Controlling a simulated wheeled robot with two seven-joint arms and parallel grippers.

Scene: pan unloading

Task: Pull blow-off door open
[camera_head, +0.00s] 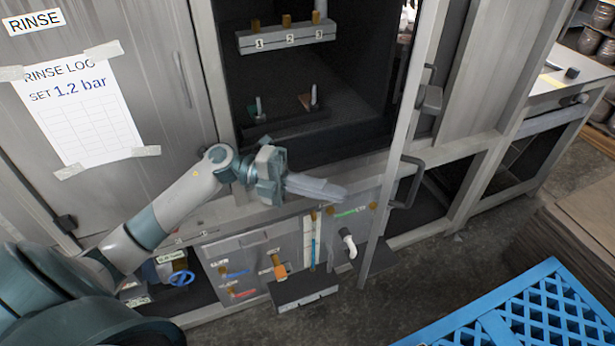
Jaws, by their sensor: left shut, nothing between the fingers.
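The blow-off door shows as a long pale upright frame (395,155) right of the dark cabinet opening (350,100). Its lower end reaches down in front of the lower panel, so it seems to stand out from the cabinet. How far it is open I cannot tell. A dark looped handle (408,183) sits on the right side of this frame. My left gripper (338,192) is shut and empty. Its fingers point right, towards the frame, with a visible gap to it in the picture. The handle is on the frame's far side from my gripper. My right gripper is out of view.
Inside the opening are a numbered rack (287,38) and a lower dark tray (285,122). Below are a valve panel (250,265), a white spout (349,244) and a small step (303,290). A blue lattice crate (530,310) stands at lower right. Some grey floor (440,270) is clear.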

